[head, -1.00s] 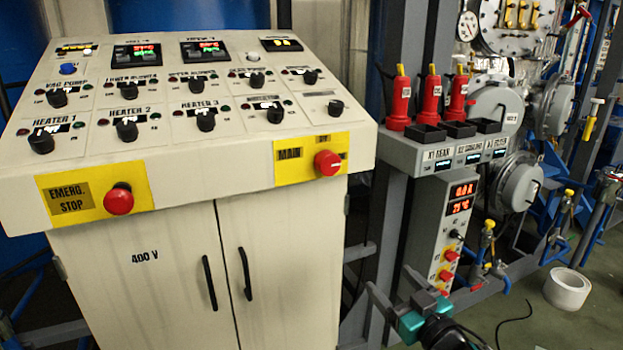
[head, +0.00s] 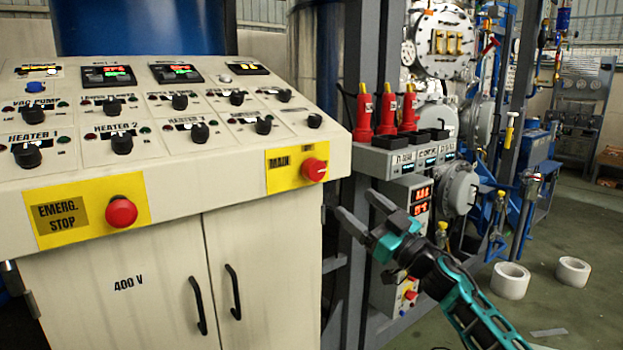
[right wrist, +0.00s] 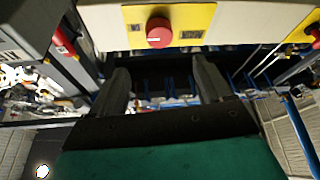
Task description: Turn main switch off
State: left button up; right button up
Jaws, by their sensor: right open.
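The main switch (head: 314,170) is a red round knob on a yellow plate marked MAIN, at the right end of the cabinet's front face. In the right wrist view the main switch (right wrist: 159,33) shows at the top centre, beyond the fingertips. My right gripper (head: 360,206) is open and empty, a little below and right of the knob, apart from it. In the wrist view its two dark fingers (right wrist: 161,78) stand wide apart with nothing between them. My left gripper is not in view.
A red emergency stop button (head: 121,211) sits on another yellow plate at the left. Black knobs cover the sloping control panel (head: 70,178). Red fittings (head: 388,110) and a grey meter box (head: 405,160) stand just right of the cabinet. White rolls (head: 510,281) lie on the floor.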

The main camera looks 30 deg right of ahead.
aim_at(318, 172)
jog(key=x, duration=1.3)
jog(key=shift+d, duration=0.1)
jog(key=shift+s+f, duration=0.1)
jog(key=c, duration=1)
